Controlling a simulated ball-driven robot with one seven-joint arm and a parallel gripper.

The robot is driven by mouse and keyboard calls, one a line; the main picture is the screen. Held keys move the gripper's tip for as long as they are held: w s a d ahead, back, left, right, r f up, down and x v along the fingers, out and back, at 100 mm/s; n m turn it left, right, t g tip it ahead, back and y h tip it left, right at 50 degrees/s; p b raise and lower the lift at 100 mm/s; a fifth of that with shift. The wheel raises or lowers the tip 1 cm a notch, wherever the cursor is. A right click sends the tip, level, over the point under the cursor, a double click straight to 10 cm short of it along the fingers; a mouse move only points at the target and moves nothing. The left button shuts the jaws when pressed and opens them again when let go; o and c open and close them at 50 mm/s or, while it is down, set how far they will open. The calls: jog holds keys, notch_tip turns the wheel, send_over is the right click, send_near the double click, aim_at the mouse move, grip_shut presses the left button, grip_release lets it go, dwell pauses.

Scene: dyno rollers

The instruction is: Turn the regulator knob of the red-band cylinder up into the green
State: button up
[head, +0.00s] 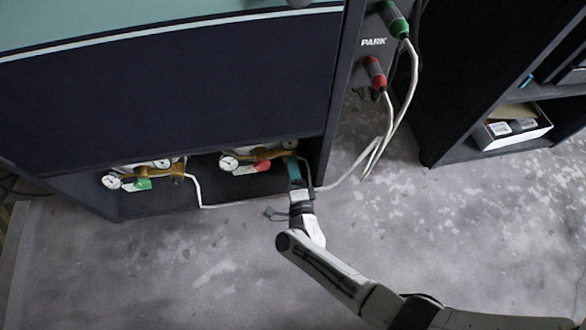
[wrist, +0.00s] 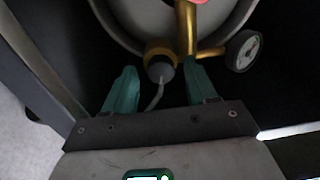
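The red-band cylinder's brass regulator (head: 262,156) sits in the low opening of the dark cabinet, with a red tag (head: 262,167) and white gauges (head: 229,162) at its ends. My gripper (head: 293,162) reaches in at its right end and partly hides it. In the wrist view, my gripper (wrist: 160,79) has its two teal fingers apart. The round grey-and-brass knob (wrist: 160,66) lies between and just beyond the fingertips; I cannot tell whether they touch it. A gauge (wrist: 243,50) shows right of the brass stem, edge-on enough that its needle is unreadable.
A second regulator (head: 150,170) with a green tag (head: 143,184) sits to the left. White hoses (head: 390,120) hang from the PARK panel (head: 373,43) and run along the floor near my gripper. A shelf with a white box (head: 515,127) stands right.

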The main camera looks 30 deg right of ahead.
jog(key=p+v, duration=0.2)
jog(key=v, duration=0.8)
jog(key=shift+s+p, duration=0.35)
jog(key=shift+s, duration=0.05)
jog(key=shift+a, duration=0.1)
